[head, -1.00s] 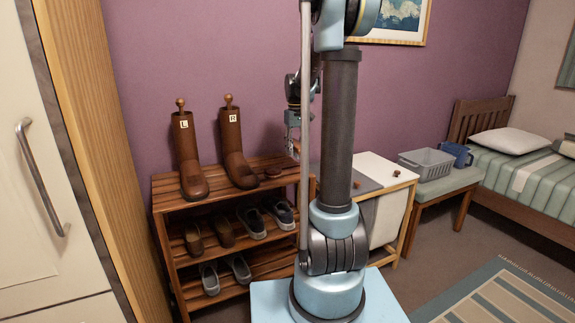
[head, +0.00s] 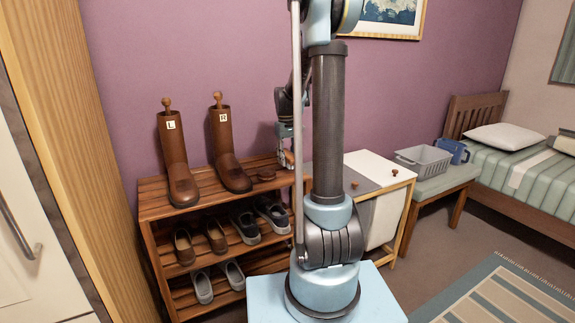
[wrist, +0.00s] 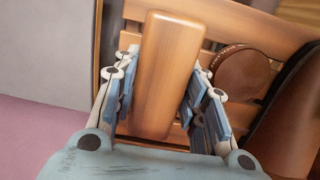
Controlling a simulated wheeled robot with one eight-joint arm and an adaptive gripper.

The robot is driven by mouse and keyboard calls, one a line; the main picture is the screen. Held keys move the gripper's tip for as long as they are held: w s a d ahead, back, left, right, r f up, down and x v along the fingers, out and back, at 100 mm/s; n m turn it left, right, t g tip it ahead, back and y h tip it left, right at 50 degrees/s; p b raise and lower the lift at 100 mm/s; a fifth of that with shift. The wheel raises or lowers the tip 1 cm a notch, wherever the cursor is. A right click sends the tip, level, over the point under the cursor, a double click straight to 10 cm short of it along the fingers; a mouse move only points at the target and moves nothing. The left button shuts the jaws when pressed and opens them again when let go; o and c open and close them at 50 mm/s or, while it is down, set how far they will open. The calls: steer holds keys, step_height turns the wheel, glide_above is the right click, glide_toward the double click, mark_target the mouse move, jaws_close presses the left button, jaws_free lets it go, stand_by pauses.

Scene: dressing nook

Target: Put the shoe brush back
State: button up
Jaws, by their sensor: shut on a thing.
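The shoe brush (wrist: 164,78) shows in the wrist view as a smooth, orange-brown wooden block. My gripper (wrist: 160,95) is shut on it, with a finger pad along each long side. Its bristles cannot be seen. In the head view my gripper (head: 288,157) hangs at the right end of the shoe rack's top shelf (head: 205,208), and the brush there is too small to make out well. The slats of the rack show behind the brush in the wrist view. I cannot tell whether the brush touches them.
A round brown tin (wrist: 243,72) lies beside the brush on the shelf. Two tall brown boots (head: 177,160) marked L and R stand left of it. Several shoes (head: 245,226) fill the lower shelves. A white-and-grey-topped stand (head: 378,166) adjoins the rack's right side.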

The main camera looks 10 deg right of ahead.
steer(key=shift+f, duration=1.55)
steer(key=o, duration=1)
steer(key=shift+f, duration=0.1)
steer(key=shift+o, duration=0.2)
steer(key=shift+s, duration=0.1)
